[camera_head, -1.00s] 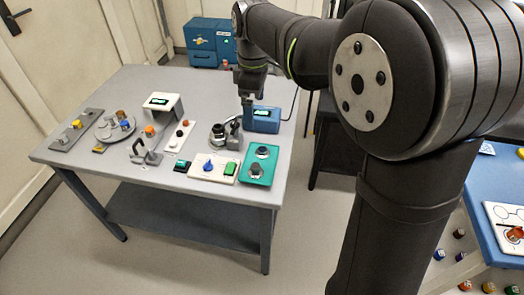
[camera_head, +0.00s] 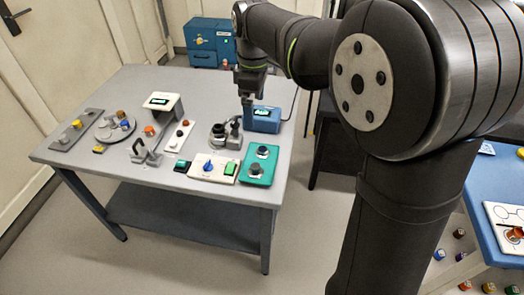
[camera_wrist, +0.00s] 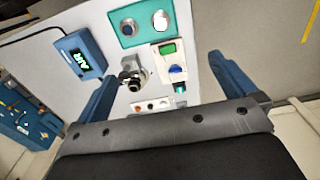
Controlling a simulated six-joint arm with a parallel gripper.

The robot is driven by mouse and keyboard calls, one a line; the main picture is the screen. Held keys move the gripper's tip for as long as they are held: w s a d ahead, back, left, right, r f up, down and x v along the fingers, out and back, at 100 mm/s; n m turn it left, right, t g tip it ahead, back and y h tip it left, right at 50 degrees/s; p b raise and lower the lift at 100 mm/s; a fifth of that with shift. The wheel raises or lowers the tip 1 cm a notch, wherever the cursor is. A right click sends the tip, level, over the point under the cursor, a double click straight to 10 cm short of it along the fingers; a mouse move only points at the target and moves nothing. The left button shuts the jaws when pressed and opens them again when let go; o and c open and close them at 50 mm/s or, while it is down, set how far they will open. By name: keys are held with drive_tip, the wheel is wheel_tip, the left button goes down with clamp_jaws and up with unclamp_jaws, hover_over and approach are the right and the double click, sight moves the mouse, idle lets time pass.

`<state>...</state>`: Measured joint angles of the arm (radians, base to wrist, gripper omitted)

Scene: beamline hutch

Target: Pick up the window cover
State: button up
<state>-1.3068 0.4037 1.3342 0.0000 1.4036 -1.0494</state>
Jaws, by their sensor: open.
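I cannot tell for certain which item is the window cover. A grey device with a round dark opening (camera_wrist: 133,76) stands beside the blue display box (camera_wrist: 78,55). My gripper (camera_head: 247,102) hangs above the table by that device. In the wrist view its blue fingers (camera_wrist: 160,75) are spread apart with nothing between them.
A white panel (camera_head: 207,170) with a blue knob and green block lies left of the teal tray. A grey stand (camera_head: 160,105) with a display, a round plate (camera_head: 115,129) and a grey strip (camera_head: 76,130) fill the table's left. The front table edge is mostly clear.

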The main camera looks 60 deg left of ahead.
drive_tip(key=c, duration=0.6)
drive_tip(key=shift+c, duration=0.2)
drive_tip(key=m+y, duration=0.2)
drive_tip(key=m, duration=0.7)
hover_over(262, 149)
drive_tip(key=d, duration=0.1)
wheel_tip(262, 149, down, 18)
drive_tip(key=shift+d+f, duration=0.15)
drive_tip(key=shift+f, duration=0.1)
drive_tip(key=shift+a+f, duration=0.25)
drive_tip(key=shift+f, duration=1.1)
drive_tip(key=shift+a+f, duration=0.25)
drive_tip(key=shift+f, duration=1.05)
